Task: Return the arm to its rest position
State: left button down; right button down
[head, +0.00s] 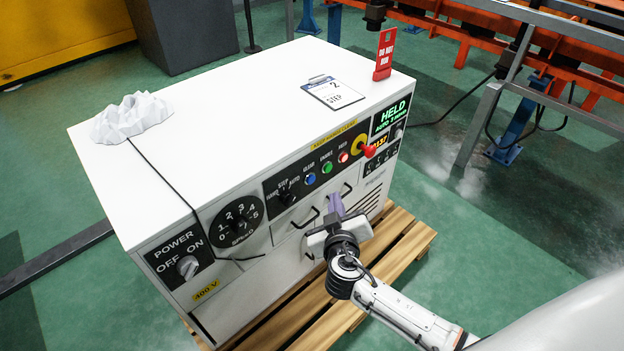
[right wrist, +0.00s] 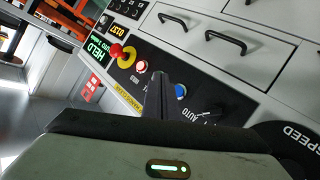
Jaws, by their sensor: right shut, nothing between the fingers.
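My right arm (head: 405,310) comes in from the lower right of the head view. My right gripper (head: 336,204) is in front of the upper part of the white control cabinet's front face, near the drawer handles. Its fingers are shut and empty. In the right wrist view the closed fingers (right wrist: 161,92) stand up before the button panel, overlapping the area by the blue button (right wrist: 181,91). I cannot tell whether they touch the panel. My left gripper is not in view.
The white cabinet (head: 240,95) stands on a wooden pallet (head: 411,243). Its front has a red knob (head: 369,151), a speed dial (head: 237,222) and a power switch (head: 187,266).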

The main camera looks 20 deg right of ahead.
dwell(0.6)
